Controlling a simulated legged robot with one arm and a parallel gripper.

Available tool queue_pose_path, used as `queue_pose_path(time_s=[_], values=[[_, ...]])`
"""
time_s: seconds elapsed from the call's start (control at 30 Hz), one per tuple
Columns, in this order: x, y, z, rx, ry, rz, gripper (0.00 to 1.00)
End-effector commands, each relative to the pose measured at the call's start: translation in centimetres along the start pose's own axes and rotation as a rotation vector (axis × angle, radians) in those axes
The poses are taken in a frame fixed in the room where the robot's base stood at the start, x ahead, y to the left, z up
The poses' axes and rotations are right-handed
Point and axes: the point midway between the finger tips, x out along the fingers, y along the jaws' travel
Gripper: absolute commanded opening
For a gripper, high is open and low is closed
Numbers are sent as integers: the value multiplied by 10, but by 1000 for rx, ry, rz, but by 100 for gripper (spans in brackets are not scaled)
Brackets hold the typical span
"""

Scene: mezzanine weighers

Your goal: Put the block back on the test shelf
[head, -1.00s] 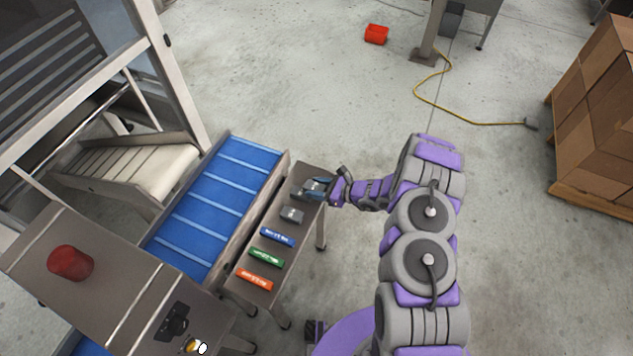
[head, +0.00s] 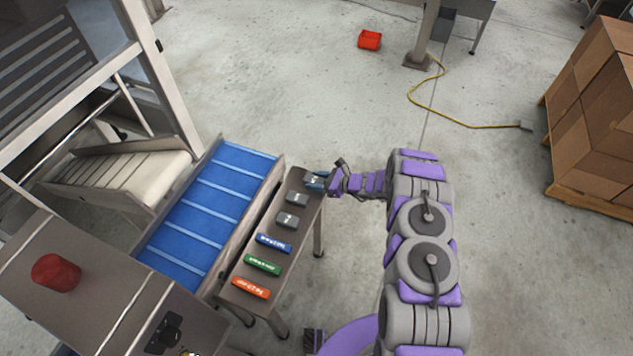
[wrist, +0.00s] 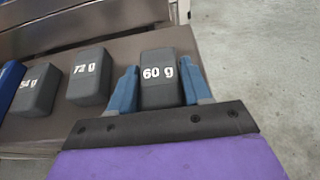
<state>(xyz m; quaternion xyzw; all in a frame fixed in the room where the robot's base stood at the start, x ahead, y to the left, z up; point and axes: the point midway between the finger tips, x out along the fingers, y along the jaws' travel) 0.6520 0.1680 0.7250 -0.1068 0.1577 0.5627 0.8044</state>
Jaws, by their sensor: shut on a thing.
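My gripper (head: 320,180) is over the far end of the narrow brown shelf (head: 234,294). Its blue fingers (wrist: 159,88) are shut on the sides of a dark grey block marked 60 g (wrist: 158,88). The block looks upright, at or just above the shelf top; I cannot tell whether it touches. Beside it stand a grey block marked 72 g (wrist: 89,77) and another grey block (wrist: 35,90) whose label is partly cut off. In the head view these two, (head: 297,199) and (head: 287,221), sit in a row left of my gripper.
A blue bar (head: 273,243), a green bar (head: 263,265) and an orange bar (head: 251,288) lie nearer on the shelf. A blue belt conveyor (head: 208,207) runs along its left side. Open floor lies right, with a yellow cable (head: 440,115) and stacked cartons (head: 590,110).

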Motion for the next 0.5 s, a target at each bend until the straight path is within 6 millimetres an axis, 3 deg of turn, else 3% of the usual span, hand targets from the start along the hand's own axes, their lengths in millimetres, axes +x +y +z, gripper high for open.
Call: queue_pose_path(time_s=[0.2, 0.23, 0.5], values=[[1, 0, -1, 0, 0, 1, 13], [0, 0, 0, 0, 0, 1, 51], [0, 0, 0, -1, 0, 0, 74]])
